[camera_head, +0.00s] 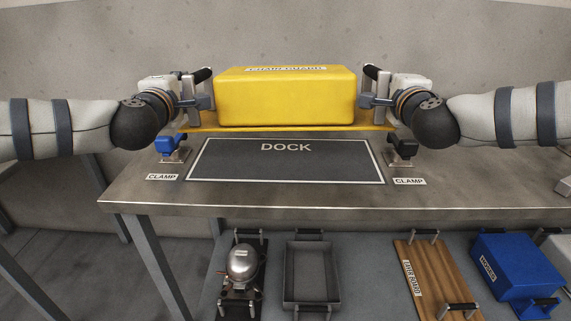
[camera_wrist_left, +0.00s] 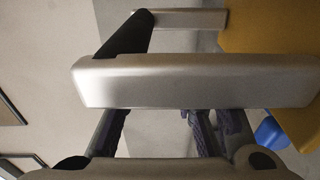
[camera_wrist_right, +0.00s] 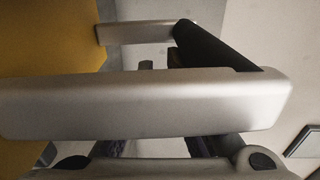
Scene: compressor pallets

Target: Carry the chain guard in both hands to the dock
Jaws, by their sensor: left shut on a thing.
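The chain guard (camera_head: 285,98) is a yellow box with a white label on top, a flat yellow base and a grey handle at each end. It appears level, above the back of the dock (camera_head: 285,168), a dark white-edged rectangle. Its underside is hidden. My left gripper (camera_head: 203,102) is shut on the left handle. My right gripper (camera_head: 368,102) is at the right handle and looks shut on it. In the left wrist view the handle (camera_wrist_left: 195,82) crosses in front of the fingers. The right wrist view shows the other handle (camera_wrist_right: 145,103) likewise; both fingertips are largely hidden.
A blue clamp (camera_head: 164,144) stands left of the dock and another clamp (camera_head: 403,147) right of it. The dock surface is bare. On a lower surface in front are a metal unit (camera_head: 242,262), a grey tray (camera_head: 287,287), a brown board (camera_head: 420,268) and a blue box (camera_head: 515,264).

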